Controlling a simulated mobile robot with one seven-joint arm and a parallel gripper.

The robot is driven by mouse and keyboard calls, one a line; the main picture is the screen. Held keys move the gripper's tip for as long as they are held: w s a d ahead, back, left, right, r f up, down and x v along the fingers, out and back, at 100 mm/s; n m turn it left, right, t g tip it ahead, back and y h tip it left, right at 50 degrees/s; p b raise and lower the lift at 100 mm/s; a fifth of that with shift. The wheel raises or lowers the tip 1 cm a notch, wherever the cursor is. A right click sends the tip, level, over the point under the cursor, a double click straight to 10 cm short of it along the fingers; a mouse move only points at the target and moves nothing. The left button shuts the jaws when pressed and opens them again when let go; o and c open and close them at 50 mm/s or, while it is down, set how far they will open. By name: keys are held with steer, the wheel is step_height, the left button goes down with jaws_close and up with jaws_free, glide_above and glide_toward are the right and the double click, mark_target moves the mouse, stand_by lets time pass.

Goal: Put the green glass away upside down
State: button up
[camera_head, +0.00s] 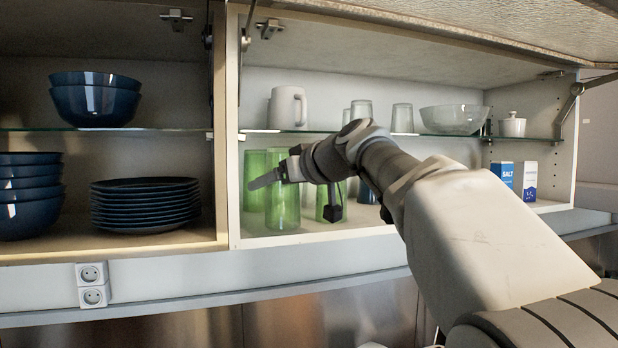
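Several green glasses stand together in the lower right-hand compartment of the open wall cabinet. One tall green glass (284,212) is directly at my gripper (262,180), which crosses in front of its upper part. Another green glass (253,205) is to its left and behind. A further green glass (322,200) is to the right, partly hidden by my wrist. My gripper points left, seen from the side. I cannot tell whether its fingers are around a glass, or which way up the glasses are.
A glass shelf (420,136) above holds a white mug (288,107), clear glasses (402,118) and a clear bowl (453,119). Salt boxes (516,180) stand at the right. A divider (226,130) separates the dark plates (145,205) at left. The lifted flap (480,25) hangs above.

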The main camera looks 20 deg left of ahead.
steer(key=shift+s+d, duration=0.15)
steer(key=shift+d, duration=0.1)
steer(key=shift+a+f, duration=0.1)
steer(key=shift+f, duration=0.05)
steer(key=shift+f, duration=0.15)
steer(key=o, duration=1.6)
